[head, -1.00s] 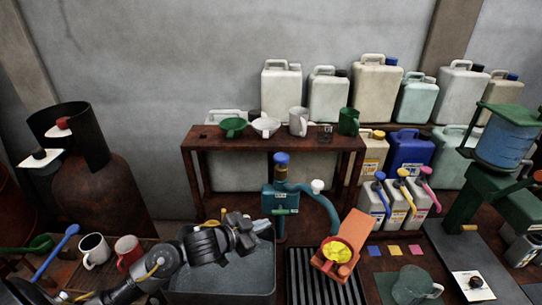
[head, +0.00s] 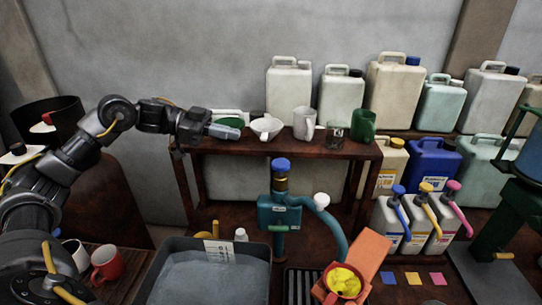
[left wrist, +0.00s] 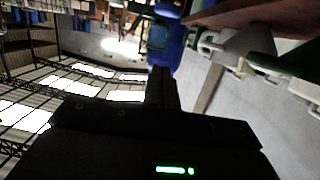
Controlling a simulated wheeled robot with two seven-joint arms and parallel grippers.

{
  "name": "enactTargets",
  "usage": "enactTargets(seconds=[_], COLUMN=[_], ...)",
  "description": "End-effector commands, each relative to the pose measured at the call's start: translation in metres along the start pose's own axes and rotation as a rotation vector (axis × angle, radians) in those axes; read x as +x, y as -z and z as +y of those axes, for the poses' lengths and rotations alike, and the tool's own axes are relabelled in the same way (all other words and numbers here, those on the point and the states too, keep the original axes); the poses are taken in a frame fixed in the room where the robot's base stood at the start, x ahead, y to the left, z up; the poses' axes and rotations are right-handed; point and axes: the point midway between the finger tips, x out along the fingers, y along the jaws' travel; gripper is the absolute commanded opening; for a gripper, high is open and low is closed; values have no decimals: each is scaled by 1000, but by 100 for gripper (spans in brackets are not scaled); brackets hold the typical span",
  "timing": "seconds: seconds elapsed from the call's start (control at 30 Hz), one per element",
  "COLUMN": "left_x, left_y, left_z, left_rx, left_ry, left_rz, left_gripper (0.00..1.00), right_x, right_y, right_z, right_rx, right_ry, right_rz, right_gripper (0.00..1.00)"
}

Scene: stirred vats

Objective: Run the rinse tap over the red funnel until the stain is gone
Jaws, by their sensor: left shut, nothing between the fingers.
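The red funnel (head: 345,283) sits in an orange holder (head: 374,252) at the bottom of the head view, with a bright yellow stain inside it. My left gripper (head: 236,132) is shut and empty, up by the shelf's left end, in front of the green funnel and well away from the red one. Its shut fingers show in the left wrist view (left wrist: 160,78). My right gripper is not in view.
A brown shelf (head: 300,150) holds a green funnel (head: 231,122), a white funnel (head: 266,126) and cups. A grey water basin (head: 172,245) is left of the tap. Jugs with coloured pumps (head: 423,215) stand right. A red mug (head: 108,264) is bottom left.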

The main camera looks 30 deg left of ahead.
Motion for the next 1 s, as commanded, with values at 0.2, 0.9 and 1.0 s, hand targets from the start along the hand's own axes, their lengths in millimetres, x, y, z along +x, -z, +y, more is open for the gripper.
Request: enactTargets(seconds=[0.2,0.9,1.0], left_x=[9,110,112], left_y=[1,-25,-33], left_z=[0,0,0], left_rx=[1,-1,1], left_ry=[-4,-4,-4], left_rz=[1,-1,0], left_gripper=[0,0,0], right_x=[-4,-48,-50], right_y=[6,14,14], right_z=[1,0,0], right_rx=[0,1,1], right_ry=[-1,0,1], right_rz=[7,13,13], right_gripper=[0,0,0])
